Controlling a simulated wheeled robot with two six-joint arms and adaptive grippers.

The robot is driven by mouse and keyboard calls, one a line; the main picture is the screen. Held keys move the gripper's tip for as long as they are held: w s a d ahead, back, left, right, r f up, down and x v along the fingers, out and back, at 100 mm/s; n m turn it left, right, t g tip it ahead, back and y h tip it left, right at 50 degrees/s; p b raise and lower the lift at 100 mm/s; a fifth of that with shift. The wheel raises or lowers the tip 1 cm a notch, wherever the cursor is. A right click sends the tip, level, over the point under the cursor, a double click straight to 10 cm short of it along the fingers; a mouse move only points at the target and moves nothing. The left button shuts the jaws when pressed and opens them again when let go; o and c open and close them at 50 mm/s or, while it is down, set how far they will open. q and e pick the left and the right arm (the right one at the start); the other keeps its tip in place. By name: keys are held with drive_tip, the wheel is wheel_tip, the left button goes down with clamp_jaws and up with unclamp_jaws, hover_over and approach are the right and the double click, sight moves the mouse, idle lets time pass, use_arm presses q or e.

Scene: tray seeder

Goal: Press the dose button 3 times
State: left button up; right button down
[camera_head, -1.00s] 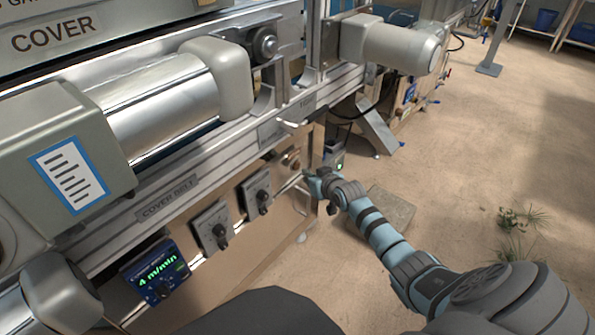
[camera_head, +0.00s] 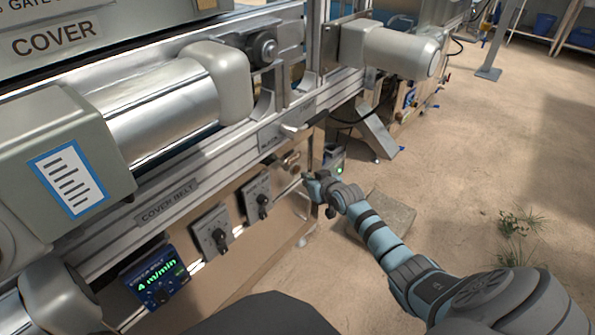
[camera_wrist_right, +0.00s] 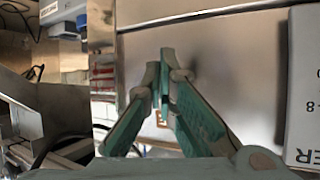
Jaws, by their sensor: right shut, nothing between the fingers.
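My right gripper (camera_head: 306,178) is at the right end of the machine's front panel, close in front of it. Its fingers are shut with nothing between them, as the right wrist view also shows (camera_wrist_right: 165,56). I cannot pick out a button marked as dose. A round metal fitting (camera_head: 291,161) sits on the panel just above and left of the fingers. A small box with a green light (camera_head: 339,169) is just beyond the gripper. I cannot tell whether the fingertips touch anything. My left gripper is not in view.
Two grey rotary switches (camera_head: 212,232) (camera_head: 258,197) and a blue display reading 4 m/min (camera_head: 157,278) are on the panel to the left. The COVER BELT label (camera_head: 167,201) and metal rollers (camera_head: 165,108) are above. Sandy floor (camera_head: 480,150) to the right is mostly clear.

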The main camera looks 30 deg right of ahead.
drive_tip(key=shift+w, duration=0.1)
idle(0.4)
drive_tip(key=shift+w+a, duration=0.1)
drive_tip(key=shift+w, duration=0.2)
drive_tip(key=shift+w+a+b, duration=0.1)
drive_tip(key=shift+w+b, duration=0.25)
drive_tip(key=shift+w, duration=0.05)
idle(0.6)
drive_tip(key=shift+s+d+p, duration=0.2)
drive_tip(key=shift+s+p, duration=0.6)
